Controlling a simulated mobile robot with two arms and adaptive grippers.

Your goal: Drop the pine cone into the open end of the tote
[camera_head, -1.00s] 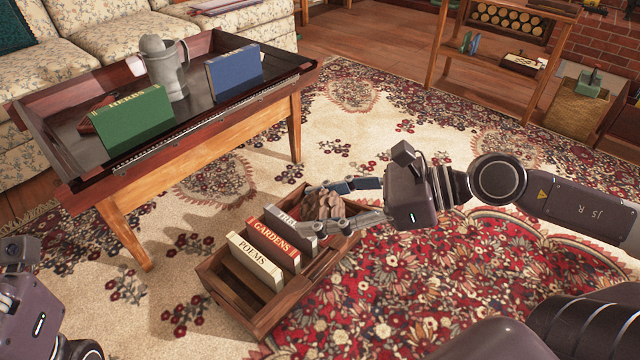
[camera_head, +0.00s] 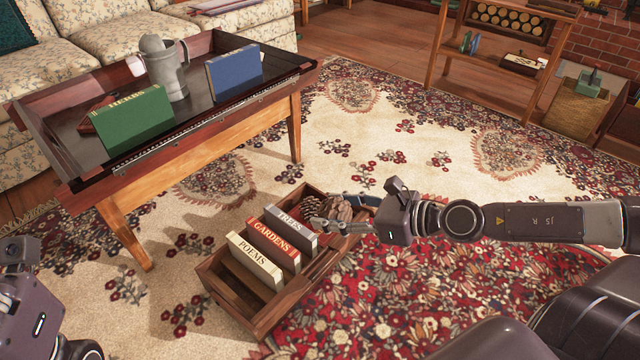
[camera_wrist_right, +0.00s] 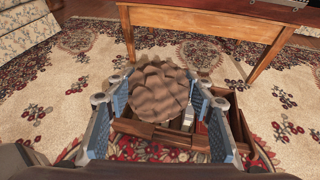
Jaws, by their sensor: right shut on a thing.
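The tote is a wooden box (camera_head: 218,290) on the rug, with the books Poems (camera_head: 254,260), Gardens (camera_head: 272,243) and Trees (camera_head: 291,228) standing in it. My right gripper (camera_head: 345,212) is shut on the brown pine cone (camera_head: 341,207), over the tote's far end, beside Trees. In the right wrist view the pine cone (camera_wrist_right: 158,95) sits between both fingers and hides part of the tote (camera_wrist_right: 150,132) below it. A darker, scaly brown shape (camera_head: 310,208) shows left of the held cone. My left gripper (camera_head: 30,300) shows only partly at the left edge; its fingers are hidden.
A tray-topped wooden table (camera_head: 190,160) stands at upper left, bearing a green book (camera_head: 135,122), a metal jug (camera_head: 165,68) and a blue book (camera_head: 234,74). A sofa (camera_head: 100,35) is behind it. Open rug lies right of the table, beyond the tote.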

